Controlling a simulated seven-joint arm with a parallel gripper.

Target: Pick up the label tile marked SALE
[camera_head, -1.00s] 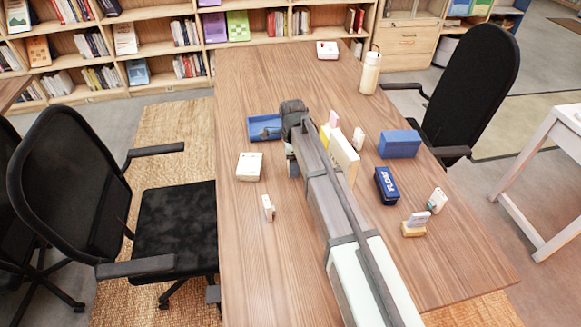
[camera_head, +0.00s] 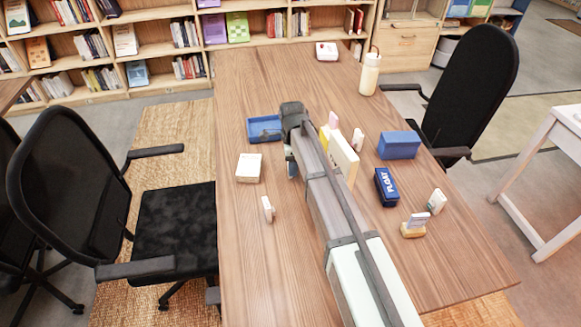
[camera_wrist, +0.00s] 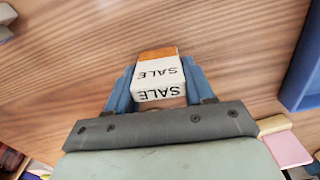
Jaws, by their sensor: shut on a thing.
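The SALE tile (camera_wrist: 160,78) is white with an orange-brown end, and black SALE lettering shows on two of its faces. In the wrist view it sits between the two blue fingers of my gripper (camera_wrist: 159,82), which is shut on it. Wooden table surface shows beyond it; its height above the table is hard to judge. In the head view, my gripper (camera_head: 291,166) is over the middle of the table, right of a white box, mostly hidden by my arm. The tile cannot be made out there.
A blue tray (camera_head: 250,130) lies left of my wrist; a blue wall (camera_wrist: 306,75) shows at the wrist view's right. A white box (camera_head: 248,168), small white tile (camera_head: 267,209), blue box (camera_head: 399,145), FLOAT case (camera_head: 386,187) and bottle (camera_head: 370,73) stand around. The table's near left is mostly clear.

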